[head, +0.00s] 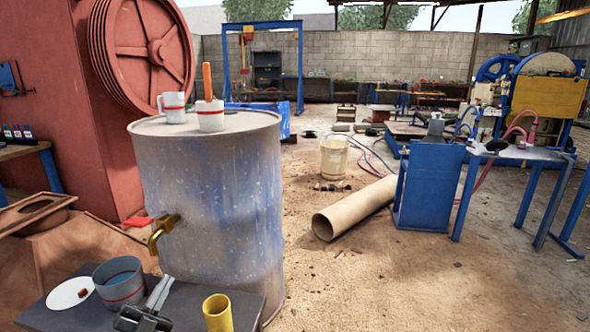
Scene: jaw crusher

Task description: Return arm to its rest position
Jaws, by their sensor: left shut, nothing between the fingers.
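My left gripper (162,285) shows at the bottom left of the head view, its two grey fingers close together and pointing away from me. It is shut and empty. It appears over the small dark table (190,290), between a grey-blue cup with a red band (119,281) and a yellow cup (218,313). I cannot tell whether its fingers touch the table. My right gripper is out of view.
A worn blue-grey drum (215,205) with a brass tap (161,232) stands just behind the table, two mugs (173,107) (210,117) on top. A white plate (70,293) lies left. A large pipe (355,208) lies on open dirt ground to the right.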

